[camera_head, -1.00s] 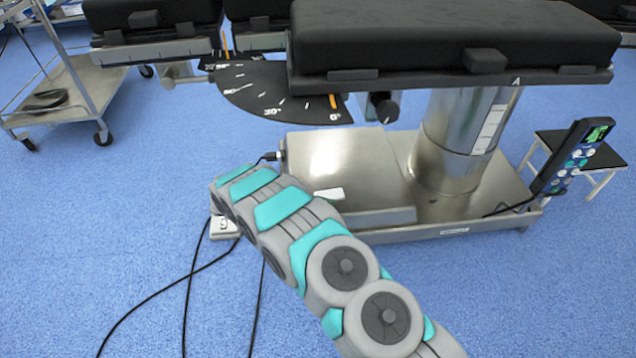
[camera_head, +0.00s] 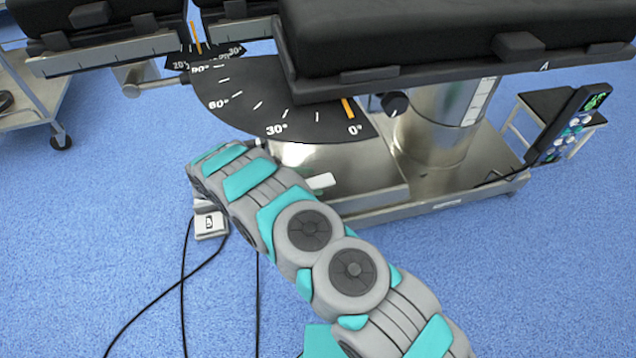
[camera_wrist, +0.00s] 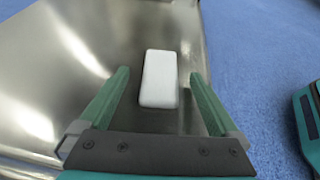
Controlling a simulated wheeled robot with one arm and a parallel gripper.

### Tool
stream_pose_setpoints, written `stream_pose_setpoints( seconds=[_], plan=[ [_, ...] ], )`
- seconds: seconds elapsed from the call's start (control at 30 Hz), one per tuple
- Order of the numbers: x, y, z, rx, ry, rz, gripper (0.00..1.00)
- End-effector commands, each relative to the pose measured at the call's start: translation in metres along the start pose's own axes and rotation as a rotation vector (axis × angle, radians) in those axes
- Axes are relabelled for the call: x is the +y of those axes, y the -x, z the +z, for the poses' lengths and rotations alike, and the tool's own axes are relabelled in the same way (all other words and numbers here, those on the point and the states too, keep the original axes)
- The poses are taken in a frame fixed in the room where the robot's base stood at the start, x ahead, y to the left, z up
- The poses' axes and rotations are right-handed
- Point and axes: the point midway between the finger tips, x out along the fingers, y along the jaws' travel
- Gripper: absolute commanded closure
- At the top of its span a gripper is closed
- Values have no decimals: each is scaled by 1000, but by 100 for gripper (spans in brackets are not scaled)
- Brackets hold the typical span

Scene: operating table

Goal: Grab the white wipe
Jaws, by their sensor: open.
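The white wipe (camera_wrist: 159,79) is a small white block with rounded edges. It lies on the shiny metal base (camera_wrist: 60,70) of the operating table in the wrist view. My gripper (camera_wrist: 160,82) is open, with one green finger on each side of the wipe in the picture. I see no contact between the fingers and the wipe. In the head view, the white wipe (camera_head: 320,181) shows just right of my arm on the metal base (camera_head: 365,170). My gripper is hidden behind my arm there.
The black angle dial (camera_head: 270,100) and the padded tabletop (camera_head: 400,40) overhang the base. A remote control (camera_head: 572,125) stands at the right by a small stool (camera_head: 550,105).

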Motion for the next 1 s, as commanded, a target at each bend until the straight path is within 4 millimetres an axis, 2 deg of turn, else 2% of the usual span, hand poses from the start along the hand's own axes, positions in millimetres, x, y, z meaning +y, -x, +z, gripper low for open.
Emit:
stream_pose_setpoints(
  seconds=[0.23, 0.57, 1.0],
  plan=[
    [-1, -31, 0, -3, 0, -5, 3],
    [0, -38, 0, -2, -1, -2, 3],
    [0, -38, 0, -2, -1, -3, 52]
  ],
)
